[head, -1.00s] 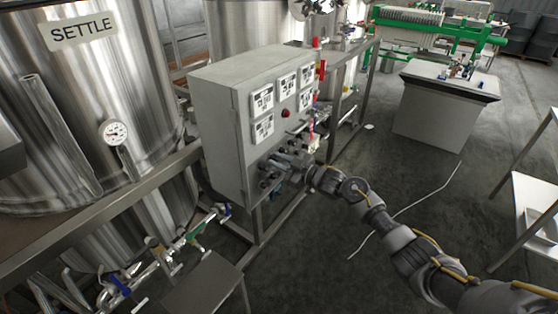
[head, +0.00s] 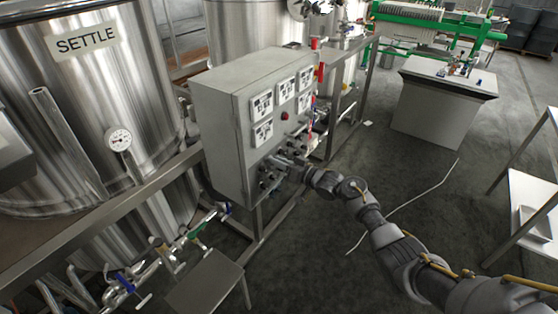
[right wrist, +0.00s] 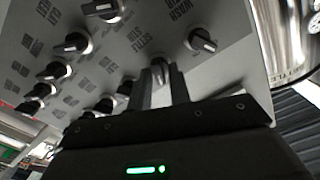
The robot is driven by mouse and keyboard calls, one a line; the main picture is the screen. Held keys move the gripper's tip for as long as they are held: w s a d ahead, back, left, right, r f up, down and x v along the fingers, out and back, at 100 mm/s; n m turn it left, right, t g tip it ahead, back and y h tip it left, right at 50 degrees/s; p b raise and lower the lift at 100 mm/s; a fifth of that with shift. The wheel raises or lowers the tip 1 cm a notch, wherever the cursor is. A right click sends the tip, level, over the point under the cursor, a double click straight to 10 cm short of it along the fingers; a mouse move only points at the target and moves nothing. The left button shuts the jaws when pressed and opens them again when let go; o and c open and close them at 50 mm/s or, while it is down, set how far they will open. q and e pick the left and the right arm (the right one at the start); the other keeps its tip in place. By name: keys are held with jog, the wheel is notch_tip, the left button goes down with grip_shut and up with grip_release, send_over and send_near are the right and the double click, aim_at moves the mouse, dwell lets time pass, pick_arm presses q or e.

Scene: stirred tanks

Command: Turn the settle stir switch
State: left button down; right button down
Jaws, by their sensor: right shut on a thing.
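The grey control box (head: 218,128) stands in the middle of the head view, with rows of dark rotary switches low on its front face. My right gripper (head: 281,163) is at these switches. In the right wrist view, my right gripper (right wrist: 160,82) has its two fingers closed on the sides of a small dark switch knob (right wrist: 159,66). The panel labels look upside down and blurred there, so I cannot be sure which label belongs to the held knob. The fingers hide part of the knob. My left gripper is not in view.
Other switch knobs (right wrist: 202,40) sit close around the held one. The steel SETTLE tank (head: 85,120) stands at left, with pipes and valves below. The floor at right is mostly clear, with a pale cable.

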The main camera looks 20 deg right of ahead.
jog(key=shift+m, duration=0.6)
jog(key=c, duration=1.5)
grip_release()
jog(key=shift+b+v, duration=0.65)
jog(key=shift+v, duration=4.75)
